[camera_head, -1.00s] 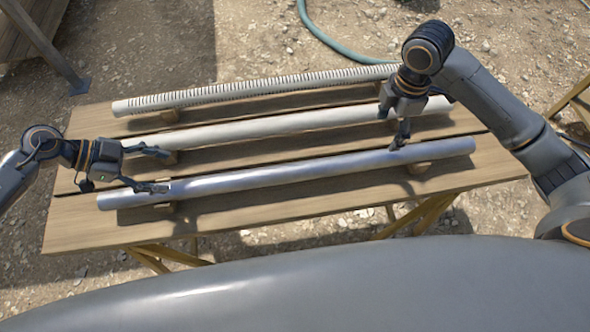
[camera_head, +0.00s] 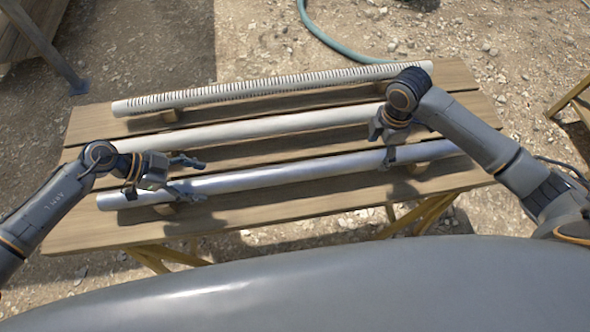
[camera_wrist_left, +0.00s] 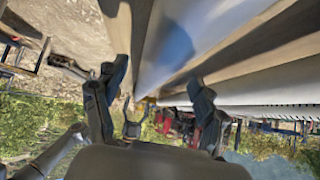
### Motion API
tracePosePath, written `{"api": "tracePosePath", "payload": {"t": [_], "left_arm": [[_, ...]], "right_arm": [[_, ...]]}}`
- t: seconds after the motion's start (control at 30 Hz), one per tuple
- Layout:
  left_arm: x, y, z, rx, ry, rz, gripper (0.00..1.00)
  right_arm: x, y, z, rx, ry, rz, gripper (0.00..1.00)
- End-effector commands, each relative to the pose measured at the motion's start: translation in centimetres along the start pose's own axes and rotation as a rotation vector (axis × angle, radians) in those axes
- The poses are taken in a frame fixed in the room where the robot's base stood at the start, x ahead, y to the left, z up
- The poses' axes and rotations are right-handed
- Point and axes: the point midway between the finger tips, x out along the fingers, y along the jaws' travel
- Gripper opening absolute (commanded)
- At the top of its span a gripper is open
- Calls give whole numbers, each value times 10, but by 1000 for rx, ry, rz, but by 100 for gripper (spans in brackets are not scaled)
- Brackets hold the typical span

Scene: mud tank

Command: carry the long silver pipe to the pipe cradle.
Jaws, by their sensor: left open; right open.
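The long silver pipe (camera_head: 290,176) lies across the near side of a wooden table on small wooden blocks. My left gripper (camera_head: 202,178) is open at the pipe's left part, with one finger to each side of it in the head view. In the left wrist view the pipe (camera_wrist_left: 185,45) runs away from between the open fingers (camera_wrist_left: 158,80). My right gripper (camera_head: 390,157) is open and points down at the pipe's right part; its fingers are partly hidden, and I cannot tell whether they touch it. I cannot make out a pipe cradle.
A plain white pipe (camera_head: 265,128) and a ribbed white pipe (camera_head: 270,87) lie behind on the table (camera_head: 75,225). A green hose (camera_head: 325,40) lies on the gravel beyond. My grey body fills the front.

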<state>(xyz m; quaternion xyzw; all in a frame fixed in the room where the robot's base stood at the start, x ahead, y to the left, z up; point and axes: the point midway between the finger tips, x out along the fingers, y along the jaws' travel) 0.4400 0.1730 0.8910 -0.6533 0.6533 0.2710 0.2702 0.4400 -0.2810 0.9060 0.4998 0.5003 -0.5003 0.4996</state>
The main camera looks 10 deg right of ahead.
Motion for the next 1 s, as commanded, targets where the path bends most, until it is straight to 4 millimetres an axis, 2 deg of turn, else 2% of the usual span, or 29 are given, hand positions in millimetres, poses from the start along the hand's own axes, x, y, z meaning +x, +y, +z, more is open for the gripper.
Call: {"api": "tracePosePath", "payload": {"t": [0.1,0.23,0.4,0.67,1.0], "left_arm": [[20,0,-1,-1,2,1,71],[32,0,0,-1,1,0,71],[39,0,0,0,-1,0,71],[39,0,0,0,-1,0,71],[39,0,0,1,-1,0,1]], "right_arm": [[19,0,0,1,1,-1,71],[32,0,0,0,2,0,71],[39,0,0,0,0,1,71],[39,0,0,0,0,1,71],[39,0,0,0,0,1,1]]}}
